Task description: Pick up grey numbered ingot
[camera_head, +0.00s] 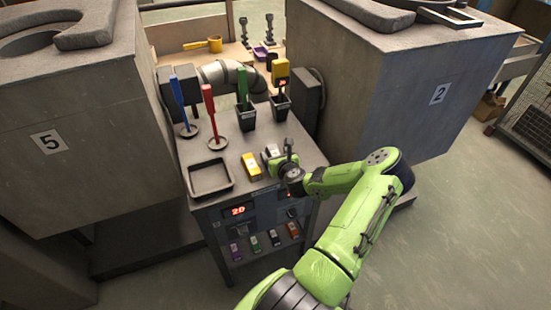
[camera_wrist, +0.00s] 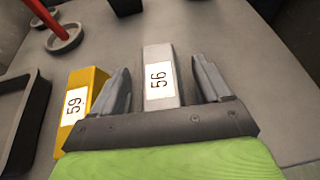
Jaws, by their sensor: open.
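The grey ingot (camera_wrist: 161,77) carries a white label reading 56. In the wrist view it lies on the grey table between my gripper's two fingers, with bare table showing on either side of it. My gripper (camera_wrist: 160,85) is open, one finger on each side of the ingot, and I see no contact. In the head view my gripper (camera_head: 280,158) is over the right front of the table and hides most of the grey ingot (camera_head: 273,150).
A yellow ingot (camera_wrist: 80,105) labelled 59 lies just left of the gripper; the head view shows it too (camera_head: 251,165). A dark empty tray (camera_head: 210,177) is further left. Red (camera_head: 209,110) and blue (camera_head: 178,100) handled tools and black holders (camera_head: 243,118) stand behind.

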